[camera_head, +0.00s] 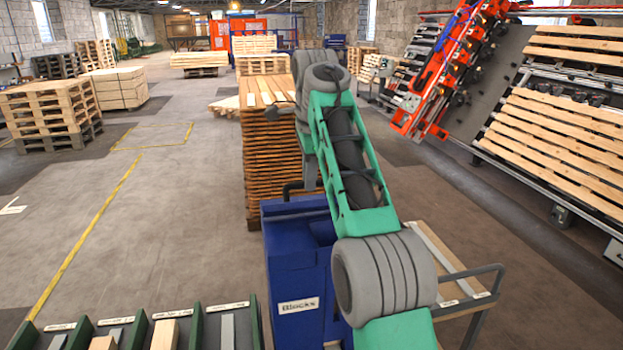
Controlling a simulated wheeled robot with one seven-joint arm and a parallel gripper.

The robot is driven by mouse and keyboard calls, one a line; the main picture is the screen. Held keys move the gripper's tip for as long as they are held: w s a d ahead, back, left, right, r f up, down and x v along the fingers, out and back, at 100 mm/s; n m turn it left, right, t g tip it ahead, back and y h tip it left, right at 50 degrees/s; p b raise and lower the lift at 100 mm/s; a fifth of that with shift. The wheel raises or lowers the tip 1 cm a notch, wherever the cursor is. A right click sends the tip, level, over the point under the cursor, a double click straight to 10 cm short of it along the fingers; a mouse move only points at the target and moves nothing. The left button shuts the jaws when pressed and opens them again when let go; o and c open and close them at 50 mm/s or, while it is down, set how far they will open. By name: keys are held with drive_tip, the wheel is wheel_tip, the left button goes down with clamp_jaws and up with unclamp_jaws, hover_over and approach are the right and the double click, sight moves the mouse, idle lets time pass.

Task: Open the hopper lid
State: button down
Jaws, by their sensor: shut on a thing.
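The blue hopper (290,275) stands upright in front of me at the middle, with a white name plate on its front. A dark bar handle (291,188) rises at the back of its blue top, which looks to be the lid (292,207). My arm reaches over the hopper, and its grey end comes down behind the green link. My gripper (309,184) is at the bar, shut on it as far as I can see. Its fingers are mostly hidden, and my arm covers the right part of the top. I cannot tell how far the lid is raised.
A tall stack of wooden boards (268,150) stands close behind the hopper. A cart with a metal rail (468,272) is at its right. A green rack with labelled slots (140,325) is at front left. An orange gantry (440,75) stands at right.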

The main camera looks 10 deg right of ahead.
drive_tip(key=shift+w+f, duration=0.1)
drive_tip(key=shift+f, duration=0.3)
drive_tip(key=c, duration=1.8)
unclamp_jaws()
drive_tip(key=shift+c, duration=0.2)
drive_tip(key=shift+o, duration=1.4)
drive_tip(key=shift+w+a+f, duration=0.1)
drive_tip(key=shift+w+f, duration=0.05)
drive_tip(key=shift+w, duration=0.2)
drive_tip(key=shift+o, duration=0.8)
drive_tip(key=shift+s, duration=0.1)
drive_tip(key=shift+s+r, duration=0.1)
drive_tip(key=shift+r, duration=0.15)
drive_tip(key=shift+s, duration=0.1)
